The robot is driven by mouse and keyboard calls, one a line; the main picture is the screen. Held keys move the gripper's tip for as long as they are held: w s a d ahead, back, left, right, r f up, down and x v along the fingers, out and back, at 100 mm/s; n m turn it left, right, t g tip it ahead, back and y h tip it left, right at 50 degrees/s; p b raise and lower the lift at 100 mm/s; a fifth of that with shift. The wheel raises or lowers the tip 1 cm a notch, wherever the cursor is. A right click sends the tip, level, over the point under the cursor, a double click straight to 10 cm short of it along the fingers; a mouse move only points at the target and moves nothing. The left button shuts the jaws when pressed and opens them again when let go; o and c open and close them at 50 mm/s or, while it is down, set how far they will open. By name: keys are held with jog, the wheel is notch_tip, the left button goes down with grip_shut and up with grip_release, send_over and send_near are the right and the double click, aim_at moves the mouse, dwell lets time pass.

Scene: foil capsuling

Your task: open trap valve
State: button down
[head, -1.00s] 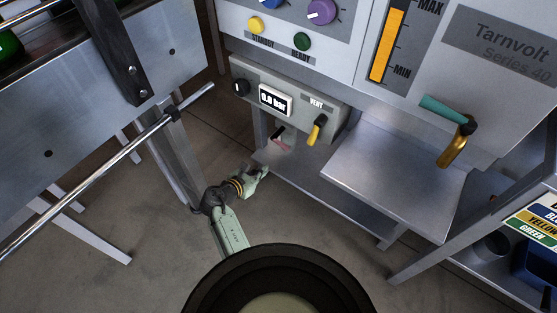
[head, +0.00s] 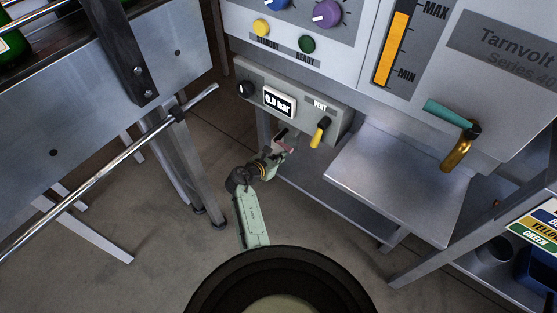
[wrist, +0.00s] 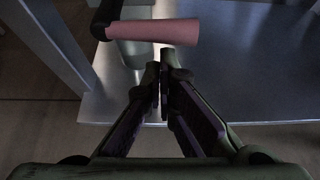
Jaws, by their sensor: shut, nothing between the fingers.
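A pink lever handle (wrist: 155,33) on a dark pivot runs sideways across the top of the wrist view. In the head view it sits low under the grey gauge panel, mostly hidden by my gripper. It seems to be the trap valve, though no label shows on it. My gripper (wrist: 157,85) is shut and empty, its fingertips a little short of the handle in the wrist view, with no clear contact. In the head view my gripper (head: 284,150) reaches in beneath the panel.
The panel (head: 325,107) has a 0.0 bar display (head: 280,102) and a yellow vent lever (head: 320,132). A brass valve with a teal handle (head: 446,113) is at right above a metal shelf (head: 395,185). Table legs (head: 190,180) stand left of my arm.

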aim_at(287, 149)
jog(key=shift+r+p, duration=0.3)
jog(key=shift+p, duration=0.1)
jog(key=shift+r+n+h+p, duration=0.1)
jog(key=shift+n+h+p, duration=0.2)
jog(key=shift+p, duration=0.15)
jog(key=shift+d+r+g+p, duration=0.1)
jog(key=shift+r+g+p, duration=0.05)
jog(key=shift+g+p, duration=0.2)
notch_tip(287, 149, up, 3)
jog(key=n+g+h+p, duration=0.1)
jog(key=n+h+p, duration=0.2)
jog(key=n+p, duration=0.1)
jog(key=shift+p, duration=0.4)
jog(key=shift+w+a+r+n+g+h+p, duration=0.1)
jog(key=shift+a+r+n+g+h+p, duration=0.15)
jog(key=shift+r+n+h, duration=0.3)
jog(key=shift+w+a+r+n+g+h+p, duration=0.1)
jog(key=shift+r+n+h+p, duration=0.1)
jog(key=shift+r+n+h, duration=0.35)
jog(key=shift+w+a, duration=0.1)
